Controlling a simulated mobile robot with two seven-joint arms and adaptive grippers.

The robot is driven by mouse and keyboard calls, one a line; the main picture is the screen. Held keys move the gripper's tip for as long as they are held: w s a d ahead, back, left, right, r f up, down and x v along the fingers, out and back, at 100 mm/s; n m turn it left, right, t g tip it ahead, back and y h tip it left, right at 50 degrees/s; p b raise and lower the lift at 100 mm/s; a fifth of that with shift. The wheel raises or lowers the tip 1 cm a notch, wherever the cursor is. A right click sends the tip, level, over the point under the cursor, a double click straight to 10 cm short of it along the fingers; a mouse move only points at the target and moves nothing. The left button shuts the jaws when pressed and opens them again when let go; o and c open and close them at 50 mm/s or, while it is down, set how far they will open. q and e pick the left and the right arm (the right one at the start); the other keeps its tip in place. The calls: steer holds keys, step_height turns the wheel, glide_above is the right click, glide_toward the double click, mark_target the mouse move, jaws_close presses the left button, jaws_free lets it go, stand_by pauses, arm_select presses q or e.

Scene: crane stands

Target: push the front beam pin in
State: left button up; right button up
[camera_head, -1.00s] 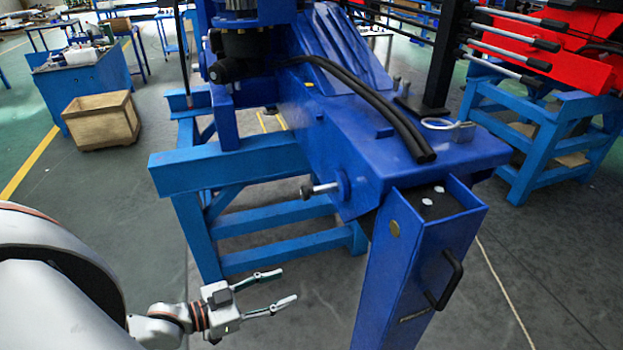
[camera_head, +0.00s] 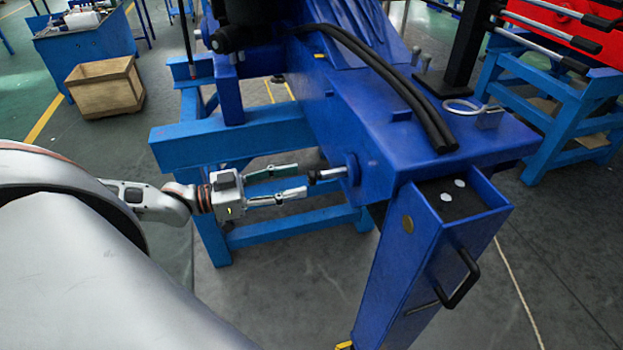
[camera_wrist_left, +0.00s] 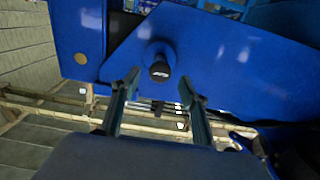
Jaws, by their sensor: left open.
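The front beam pin (camera_head: 330,174) sticks out from the side of the blue beam (camera_head: 372,140), with a dark knob at its outer end. In the left wrist view the pin's black round knob (camera_wrist_left: 159,71) faces the camera. My left gripper (camera_head: 302,179) is open, its two fingers pointing at the pin from the left. In the left wrist view its fingertips (camera_wrist_left: 158,80) stand on either side of the line to the knob, slightly below it. I cannot tell whether either finger touches the pin. My right gripper is not in view.
A blue leg with a black handle (camera_head: 457,280) hangs at the beam's near end. A light blue stand (camera_head: 225,150) is under and behind the gripper. Black hoses (camera_head: 395,90) lie on the beam. A wooden crate (camera_head: 104,88) stands on the floor at left.

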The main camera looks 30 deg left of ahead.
mark_target(311, 178)
arm_select(q)
steer(key=shift+b+x, duration=0.3)
steer(key=shift+x, duration=2.15)
steer(key=shift+w, duration=0.1)
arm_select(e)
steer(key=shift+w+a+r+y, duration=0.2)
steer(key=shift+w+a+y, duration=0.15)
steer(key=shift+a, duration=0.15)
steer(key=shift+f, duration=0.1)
